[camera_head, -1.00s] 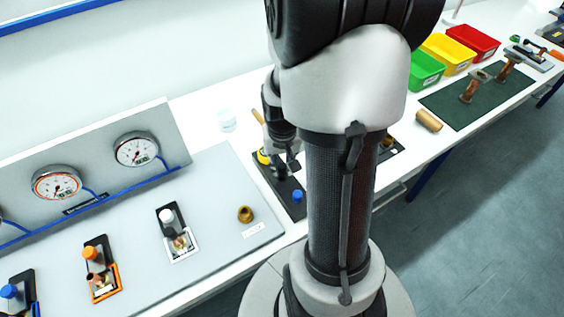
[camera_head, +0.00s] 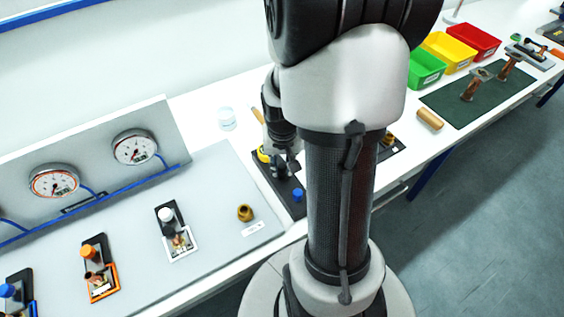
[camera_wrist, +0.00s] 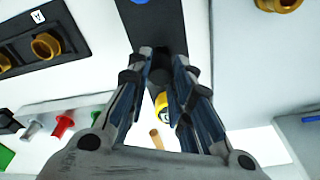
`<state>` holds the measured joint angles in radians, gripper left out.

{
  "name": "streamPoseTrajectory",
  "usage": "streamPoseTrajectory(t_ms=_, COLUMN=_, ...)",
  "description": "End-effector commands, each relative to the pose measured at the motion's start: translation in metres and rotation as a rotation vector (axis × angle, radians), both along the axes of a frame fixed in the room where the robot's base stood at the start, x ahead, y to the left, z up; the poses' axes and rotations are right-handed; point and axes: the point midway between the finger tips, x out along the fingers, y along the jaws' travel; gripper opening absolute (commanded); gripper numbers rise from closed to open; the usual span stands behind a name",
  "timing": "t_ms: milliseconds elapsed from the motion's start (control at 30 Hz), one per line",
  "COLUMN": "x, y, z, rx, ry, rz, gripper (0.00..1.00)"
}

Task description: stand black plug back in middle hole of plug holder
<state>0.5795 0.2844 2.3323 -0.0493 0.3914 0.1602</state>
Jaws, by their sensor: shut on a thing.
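The plug holder (camera_head: 292,210) is a dark narrow strip on the bench, right of the grey gauge panel. It also shows in the wrist view (camera_wrist: 151,18). A blue plug (camera_head: 298,194) stands at its near end and a yellow plug (camera_head: 262,154) at its far end. My gripper (camera_head: 281,172) is over the middle of the holder, between these two. In the wrist view my gripper (camera_wrist: 162,58) is shut on the black plug (camera_wrist: 160,76), a dark round shape between the fingers. The middle hole and the plug's lower end are hidden, so I cannot tell whether it is seated.
A brass fitting (camera_head: 245,213) sits on the panel to the left. Green, yellow and red bins (camera_head: 426,70) stand at the back right, beside a green mat (camera_head: 447,103) with tools.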

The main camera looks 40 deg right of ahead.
Motion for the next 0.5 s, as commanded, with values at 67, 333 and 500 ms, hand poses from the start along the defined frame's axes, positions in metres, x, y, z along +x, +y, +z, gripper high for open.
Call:
streamPoseTrajectory(t_ms=67, x=0.0, y=0.0, z=-0.003, rx=0.0, ry=0.0, rz=0.0, gripper=0.0)
streamPoseTrajectory(t_ms=333, x=0.0, y=0.0, z=-0.01, rx=0.0, ry=0.0, rz=0.0, gripper=0.0)
streamPoseTrajectory(t_ms=500, x=0.0, y=0.0, z=-0.014, rx=0.0, ry=0.0, rz=0.0, gripper=0.0)
